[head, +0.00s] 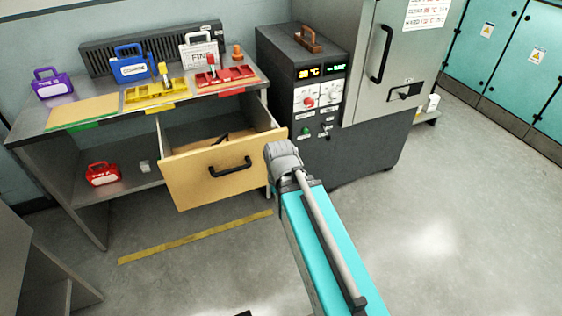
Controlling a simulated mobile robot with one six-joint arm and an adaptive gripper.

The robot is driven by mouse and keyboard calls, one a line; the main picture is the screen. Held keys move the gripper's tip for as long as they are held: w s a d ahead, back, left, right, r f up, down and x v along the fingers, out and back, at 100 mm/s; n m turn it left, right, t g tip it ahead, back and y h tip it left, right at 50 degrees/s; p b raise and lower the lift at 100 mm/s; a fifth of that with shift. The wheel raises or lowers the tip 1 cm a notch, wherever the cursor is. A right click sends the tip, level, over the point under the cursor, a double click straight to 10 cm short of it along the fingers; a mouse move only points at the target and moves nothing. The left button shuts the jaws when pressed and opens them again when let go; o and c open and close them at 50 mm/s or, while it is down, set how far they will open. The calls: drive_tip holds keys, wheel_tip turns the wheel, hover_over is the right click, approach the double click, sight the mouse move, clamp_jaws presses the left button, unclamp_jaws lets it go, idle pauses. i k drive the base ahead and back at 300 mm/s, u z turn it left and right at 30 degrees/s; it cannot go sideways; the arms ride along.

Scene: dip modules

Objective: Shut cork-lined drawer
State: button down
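My gripper is not visible.
The bench top (75,90) holds purple, blue and white cases and yellow and red trays. A red case (103,173) sits on the lower shelf. A dark grey machine (300,70) stands right of the drawer. The floor before the drawer is clear, with a yellow line (195,237).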

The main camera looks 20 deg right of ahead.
sight(198, 174)
drive_tip(key=z, duration=0.1)
drive_tip(key=k, duration=1)
drive_tip(key=u, duration=0.8)
drive_tip(key=i, duration=1)
